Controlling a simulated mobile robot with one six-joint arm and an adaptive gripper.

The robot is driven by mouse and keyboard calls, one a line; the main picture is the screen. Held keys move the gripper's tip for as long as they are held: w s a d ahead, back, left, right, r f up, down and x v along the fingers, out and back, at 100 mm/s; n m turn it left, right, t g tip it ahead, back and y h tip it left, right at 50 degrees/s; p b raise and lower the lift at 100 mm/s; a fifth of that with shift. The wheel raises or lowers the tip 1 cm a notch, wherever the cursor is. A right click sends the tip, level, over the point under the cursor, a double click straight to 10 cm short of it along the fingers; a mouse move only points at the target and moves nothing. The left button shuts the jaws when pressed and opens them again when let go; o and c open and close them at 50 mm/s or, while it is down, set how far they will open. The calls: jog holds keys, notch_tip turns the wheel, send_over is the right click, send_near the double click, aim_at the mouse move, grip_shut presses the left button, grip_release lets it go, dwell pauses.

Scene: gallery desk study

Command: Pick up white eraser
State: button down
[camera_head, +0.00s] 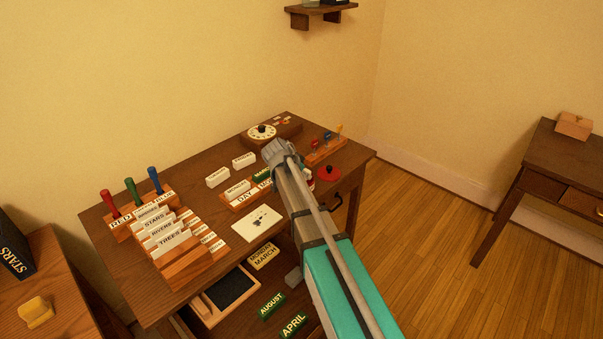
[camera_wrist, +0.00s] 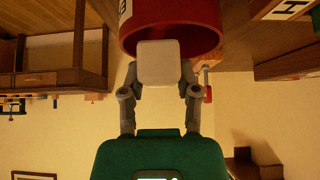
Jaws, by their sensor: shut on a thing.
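The white eraser (camera_wrist: 160,62) is a pale block with rounded corners, seen in the wrist view. My gripper (camera_wrist: 159,80) is shut on it, with a grey finger on each side. The eraser overlaps the rim of a red round container (camera_wrist: 190,25) in this view; I cannot tell whether they touch. In the head view my arm reaches over the desk, and my gripper's fingers and the eraser are hidden behind it.
The wooden desk (camera_head: 125,285) carries card racks (camera_head: 165,240), a white card with dark marks (camera_head: 256,223), a dial (camera_head: 262,132) and a red lidded thing (camera_head: 328,173). Floor (camera_head: 430,240) is clear at right.

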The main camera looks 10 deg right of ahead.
jog(key=s+d+r+p, duration=0.2)
jog(key=s+r+p, duration=0.5)
jog(key=s, duration=0.6)
jog(key=shift+r+p, duration=0.4)
jog(key=shift+r, duration=0.45)
